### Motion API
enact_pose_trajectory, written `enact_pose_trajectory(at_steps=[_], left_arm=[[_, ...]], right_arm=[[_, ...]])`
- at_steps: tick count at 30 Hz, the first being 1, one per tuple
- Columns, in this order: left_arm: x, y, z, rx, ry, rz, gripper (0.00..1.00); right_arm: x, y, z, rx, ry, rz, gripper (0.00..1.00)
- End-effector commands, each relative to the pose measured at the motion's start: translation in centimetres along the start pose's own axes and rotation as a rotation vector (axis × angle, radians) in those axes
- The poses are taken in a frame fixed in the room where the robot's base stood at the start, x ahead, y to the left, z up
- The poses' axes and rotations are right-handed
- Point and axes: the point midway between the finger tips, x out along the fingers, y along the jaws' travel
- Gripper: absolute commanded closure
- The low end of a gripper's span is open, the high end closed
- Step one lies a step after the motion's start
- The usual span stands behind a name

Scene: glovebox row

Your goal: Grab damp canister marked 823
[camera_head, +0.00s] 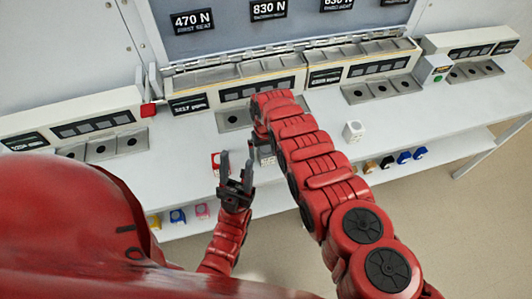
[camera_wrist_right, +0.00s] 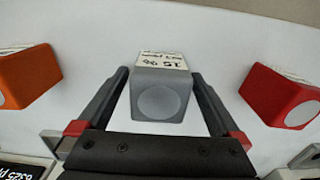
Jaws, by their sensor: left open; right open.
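In the right wrist view a grey canister (camera_wrist_right: 161,97) with a round front face and a white label stands between the two fingers of my right gripper (camera_wrist_right: 160,80). Part of the label looks like "15 %"; I cannot read 823 on any canister. The fingers are open, one on each side, with gaps to the canister. In the head view my red right arm hides most of that gripper; a grey-white canister (camera_head: 266,156) shows partly beside it. My left gripper (camera_head: 238,165) is open and empty, fingers up, near the bench's front edge.
An orange canister (camera_wrist_right: 27,77) and a red canister (camera_wrist_right: 278,95) flank the grey one. In the head view a red-and-white canister (camera_head: 216,161) is near my left gripper and a white canister (camera_head: 353,131) stands right of my arm. Several coloured items (camera_head: 404,157) sit on the lower shelf.

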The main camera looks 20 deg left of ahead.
Motion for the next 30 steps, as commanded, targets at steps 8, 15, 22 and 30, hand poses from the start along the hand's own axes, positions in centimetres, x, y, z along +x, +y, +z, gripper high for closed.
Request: enact_pose_trajectory(at_steps=[8, 15, 22, 30], left_arm=[[-0.01, 0.00, 0.00, 0.000, 0.000, 0.000, 0.50], [-0.01, 0.00, 0.00, 0.000, 0.000, 0.000, 0.50], [-0.01, 0.00, 0.00, 0.000, 0.000, 0.000, 0.50], [-0.02, 0.00, 0.00, 0.000, 0.000, 0.000, 0.50]], right_arm=[[0.16, 0.04, 0.04, 0.000, -0.001, 0.000, 0.00], [0.14, 0.05, 0.03, 0.001, -0.001, 0.000, 0.38], [0.15, 0.05, 0.03, 0.001, -0.001, 0.000, 0.79], [0.12, 0.05, 0.01, 0.001, 0.000, 0.000, 0.94]])
